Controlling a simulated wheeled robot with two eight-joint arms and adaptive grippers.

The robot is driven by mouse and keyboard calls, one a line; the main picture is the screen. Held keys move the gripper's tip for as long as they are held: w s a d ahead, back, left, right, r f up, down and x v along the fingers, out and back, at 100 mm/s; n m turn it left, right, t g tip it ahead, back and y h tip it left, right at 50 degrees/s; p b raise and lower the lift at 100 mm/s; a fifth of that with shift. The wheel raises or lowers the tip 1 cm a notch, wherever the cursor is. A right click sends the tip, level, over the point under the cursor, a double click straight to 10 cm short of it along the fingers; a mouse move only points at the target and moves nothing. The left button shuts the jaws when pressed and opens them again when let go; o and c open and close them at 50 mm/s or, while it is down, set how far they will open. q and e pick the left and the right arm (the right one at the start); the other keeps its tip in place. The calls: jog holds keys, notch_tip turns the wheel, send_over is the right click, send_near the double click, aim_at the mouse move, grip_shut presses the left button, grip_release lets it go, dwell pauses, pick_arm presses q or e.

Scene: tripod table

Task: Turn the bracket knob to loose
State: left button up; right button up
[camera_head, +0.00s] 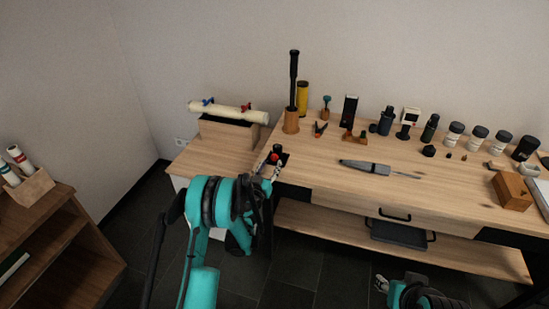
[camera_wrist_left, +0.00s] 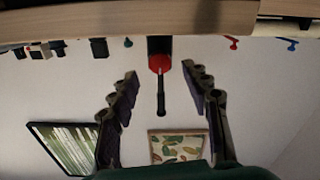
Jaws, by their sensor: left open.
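The bracket (camera_head: 283,157) is a small dark piece at the left front corner of the workbench, with a round red knob (camera_head: 274,156) on it. In the left wrist view the red knob (camera_wrist_left: 159,63) shows below the bench edge, with a dark rod reaching down from it. My left gripper (camera_head: 268,171) is beside the knob in the head view. Its two fingers stand apart, one on each side of the knob and rod in the wrist view (camera_wrist_left: 161,76), with no visible contact. My right gripper (camera_head: 381,284) is low at the bottom, small and partly cut off.
The workbench (camera_head: 330,200) holds a black-handled tool in a wooden holder (camera_head: 291,122), a grey tool (camera_head: 364,167), several jars (camera_head: 478,137) and a wooden block (camera_head: 511,191). A cream roll (camera_head: 228,112) lies on a stand at left. A shelf (camera_head: 60,230) stands far left.

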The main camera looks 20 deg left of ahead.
aim_at(274, 158)
pick_arm(q)
jog(key=w, duration=0.2)
jog(key=shift+w+f+b, duration=0.25)
jog(key=shift+w+b, duration=0.05)
jog(key=shift+w, duration=0.05)
jog(key=shift+w+r, duration=0.1)
jog(key=shift+w, duration=0.5)
grip_shut()
